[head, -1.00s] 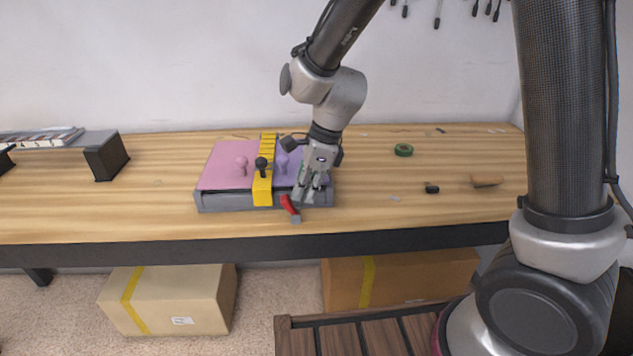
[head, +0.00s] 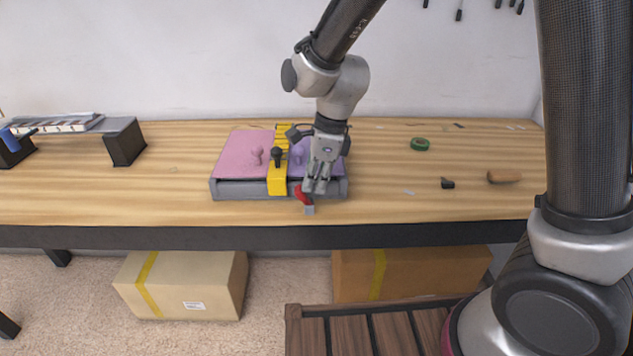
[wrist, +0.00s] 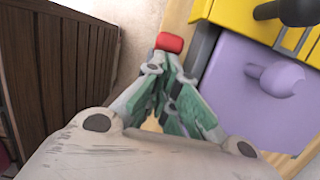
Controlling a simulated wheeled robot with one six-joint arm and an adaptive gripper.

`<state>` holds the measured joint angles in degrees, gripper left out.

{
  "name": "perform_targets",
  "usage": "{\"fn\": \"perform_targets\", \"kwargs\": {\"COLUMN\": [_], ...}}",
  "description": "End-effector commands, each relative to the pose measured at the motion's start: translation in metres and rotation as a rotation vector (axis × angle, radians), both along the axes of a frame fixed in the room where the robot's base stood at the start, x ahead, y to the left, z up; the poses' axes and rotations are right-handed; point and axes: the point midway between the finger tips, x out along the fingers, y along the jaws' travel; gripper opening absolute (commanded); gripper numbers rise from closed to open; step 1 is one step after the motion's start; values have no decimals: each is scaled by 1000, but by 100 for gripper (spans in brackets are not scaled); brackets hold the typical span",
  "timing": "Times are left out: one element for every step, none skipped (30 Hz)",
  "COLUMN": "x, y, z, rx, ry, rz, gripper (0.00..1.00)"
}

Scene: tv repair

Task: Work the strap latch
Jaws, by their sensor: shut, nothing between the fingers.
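The latch unit is a grey box (head: 240,190) on the workbench with a pink panel (head: 240,150) and a purple panel (head: 305,170). A yellow strap (head: 277,182) runs over it between the panels, with a black knob (head: 277,154) on it. A red-tipped lever (head: 303,196) with a grey end sticks out at the front, right of the strap. My gripper (head: 316,190) is shut and empty, just right of the lever. In the wrist view the red tip (wrist: 170,42) shows just beyond my fingertips (wrist: 172,65). Whether they touch is unclear.
A green tape roll (head: 420,144), a small black object (head: 447,183) and a wooden-looking piece (head: 504,177) lie to the right on the bench. A black stand (head: 126,146) is at the left. Cardboard boxes (head: 185,280) sit below.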

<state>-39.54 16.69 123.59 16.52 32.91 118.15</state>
Motion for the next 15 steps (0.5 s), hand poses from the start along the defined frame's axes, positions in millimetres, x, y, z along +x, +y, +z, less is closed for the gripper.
{"fn": "perform_targets", "kwargs": {"x": [0, 0, 0, 0, 0, 0, 0, 0, 0, 0, 0, 0, 0, 0, 1], "y": [1, 2, 3, 3, 4, 5, 6, 8, 9, 10, 12, 14, 15, 16, 18], "z": [0, 0, 0, 1, 1, 1, 1, 1, 1, 1, 1, 1, 1, 1, 1], "rx": [-8, -13, -23, -31, -40, -54, -68, -82, -103, -121, -140, -166, -188, -192, -190], "ry": [0, 0, 0, 0, 0, 0, 1, 2, 3, 3, 4, 3, 4, 5, 5], "rz": [2, 2, 4, 3, 3, 4, 5, 4, 4, 4, 6, 6, 6, 3, 1], "gripper": [0, 0, 0, 0, 0, 0, 0, 0, 0, 0, 0, 0, 0, 0, 0]}}
